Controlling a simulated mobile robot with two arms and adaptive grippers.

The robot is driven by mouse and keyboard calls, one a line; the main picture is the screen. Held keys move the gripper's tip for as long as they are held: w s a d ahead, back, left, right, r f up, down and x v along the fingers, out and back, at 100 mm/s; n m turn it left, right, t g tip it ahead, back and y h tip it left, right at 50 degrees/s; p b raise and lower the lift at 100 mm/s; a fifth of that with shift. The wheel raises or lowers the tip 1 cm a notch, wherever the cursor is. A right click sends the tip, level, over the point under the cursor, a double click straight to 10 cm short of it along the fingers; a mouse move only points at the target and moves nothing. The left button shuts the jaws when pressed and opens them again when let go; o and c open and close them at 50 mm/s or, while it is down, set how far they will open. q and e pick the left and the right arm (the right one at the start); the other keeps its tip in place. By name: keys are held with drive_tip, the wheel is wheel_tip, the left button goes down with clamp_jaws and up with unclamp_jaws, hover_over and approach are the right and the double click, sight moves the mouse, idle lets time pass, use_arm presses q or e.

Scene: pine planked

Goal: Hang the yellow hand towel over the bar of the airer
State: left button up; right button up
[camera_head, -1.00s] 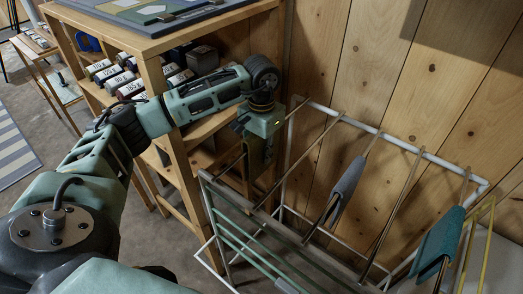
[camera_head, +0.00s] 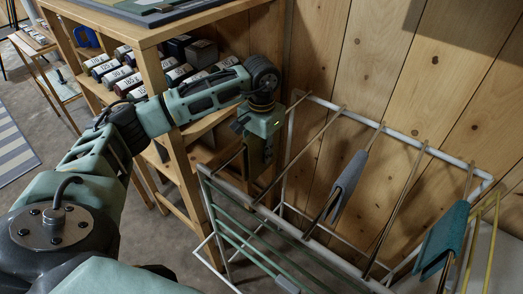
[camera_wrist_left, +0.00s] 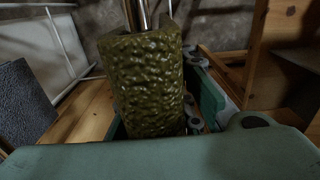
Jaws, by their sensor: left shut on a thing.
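The yellow hand towel shows as an olive, bumpy cloth in the left wrist view (camera_wrist_left: 145,85). In the head view it is a dark, narrow strip (camera_head: 256,165) below my left gripper (camera_head: 262,142). My left gripper points down and is shut on the towel, over the left end of the white airer (camera_head: 432,157). In the wrist view, metal rods emerge beyond the towel's far edge. I cannot tell whether the towel rests on a bar. The fingertips are largely hidden. My right gripper is not in view.
A grey cloth (camera_head: 348,182) and a teal cloth (camera_head: 442,238) hang on other airer bars. A wooden shelf (camera_head: 160,80) with labelled dark items stands close at the left. A plank wall (camera_head: 385,60) is behind. Bare bars lie between the cloths.

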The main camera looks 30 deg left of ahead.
use_arm(q)
drive_tip(key=o, duration=1.5)
drive_tip(key=shift+r+p, duration=2.6)
drive_tip(key=shift+r, duration=2.05)
